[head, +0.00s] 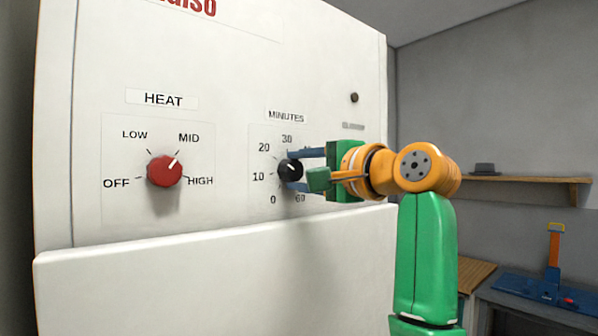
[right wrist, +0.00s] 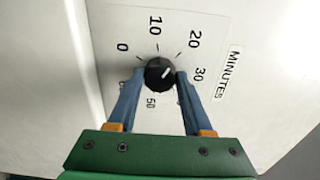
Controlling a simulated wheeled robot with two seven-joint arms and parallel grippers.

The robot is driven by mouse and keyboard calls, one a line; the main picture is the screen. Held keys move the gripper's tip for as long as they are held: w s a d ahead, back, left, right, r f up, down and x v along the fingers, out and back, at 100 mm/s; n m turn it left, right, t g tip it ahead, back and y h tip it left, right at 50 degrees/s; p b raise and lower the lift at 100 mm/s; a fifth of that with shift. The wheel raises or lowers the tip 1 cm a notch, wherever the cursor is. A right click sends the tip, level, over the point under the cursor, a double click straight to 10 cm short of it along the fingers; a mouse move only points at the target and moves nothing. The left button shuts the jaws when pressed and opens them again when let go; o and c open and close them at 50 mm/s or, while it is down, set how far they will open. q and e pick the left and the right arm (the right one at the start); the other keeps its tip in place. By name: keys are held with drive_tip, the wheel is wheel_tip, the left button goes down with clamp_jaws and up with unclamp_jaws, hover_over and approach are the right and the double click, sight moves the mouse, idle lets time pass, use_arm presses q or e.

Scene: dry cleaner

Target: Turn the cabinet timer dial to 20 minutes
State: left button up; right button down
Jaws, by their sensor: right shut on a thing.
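The black timer dial (head: 290,168) sits on the white cabinet front under the MINUTES label, with its number marks around it. The dial also shows in the right wrist view (right wrist: 158,75). Its white pointer line looks aimed at about the 20 mark in both views. My right gripper (head: 295,171) comes from the right and is shut on the dial, one blue finger above it and one below. In the wrist view the fingers (right wrist: 160,76) lie on both sides of the knob. My left gripper is not in view.
A red HEAT dial (head: 164,170) is left of the timer, its pointer toward MID. The cabinet's lower front (head: 200,285) juts out below the panel. A wall shelf (head: 530,180) and a blue device with an orange handle (head: 554,255) are at the right.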

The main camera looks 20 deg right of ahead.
sight(296, 175)
drive_tip(key=shift+m, duration=0.8)
drive_tip(key=shift+c, duration=1.6)
unclamp_jaws()
drive_tip(key=shift+d, duration=0.1)
drive_tip(key=shift+s, duration=0.1)
drive_tip(key=b+v, duration=0.3)
drive_tip(key=shift+f, duration=0.35)
drive_tip(key=v, duration=0.2)
drive_tip(key=b+v, duration=0.1)
drive_tip(key=v, duration=0.1)
drive_tip(key=shift+r, duration=0.4)
